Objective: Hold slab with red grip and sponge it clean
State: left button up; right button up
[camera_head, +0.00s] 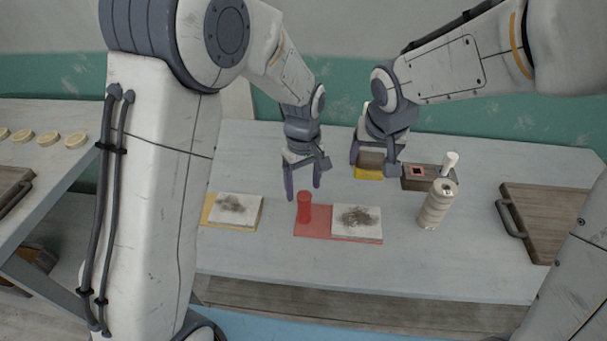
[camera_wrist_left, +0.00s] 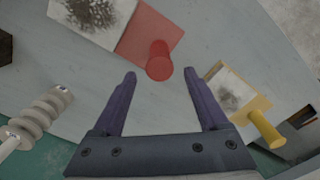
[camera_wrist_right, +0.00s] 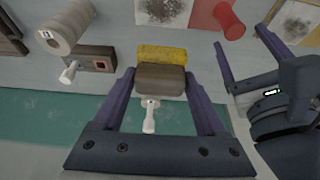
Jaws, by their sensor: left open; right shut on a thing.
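The slab with the red grip (camera_head: 304,207) is a pale square (camera_head: 357,218) with a dark smudge, lying on a red base (camera_head: 314,229). The red grip is an upright cylinder at its left. My left gripper (camera_head: 304,190) is open, with its fingertips just above and around the grip's top; in the left wrist view the red grip (camera_wrist_left: 159,60) appears between the fingertips, and contact cannot be told. My right gripper (camera_wrist_right: 160,78) is shut on the sponge, yellow (camera_wrist_right: 162,53) with a brown back (camera_wrist_right: 160,79), behind the slab. Whether the sponge touches the table is unclear.
A second smudged slab (camera_head: 235,208) on a yellow base lies left; its yellow grip (camera_wrist_left: 266,130) shows in the left wrist view. Right of the red slab stand a ribbed pale cylinder (camera_head: 437,204) and a dark block (camera_head: 425,178) with a white peg. A wooden board (camera_head: 553,215) lies far right.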

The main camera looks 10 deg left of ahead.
aim_at(304, 207)
pick_arm(q)
notch_tip(304, 207, down, 8)
jog(key=shift+f, duration=0.15)
dwell(0.3)
grip_shut()
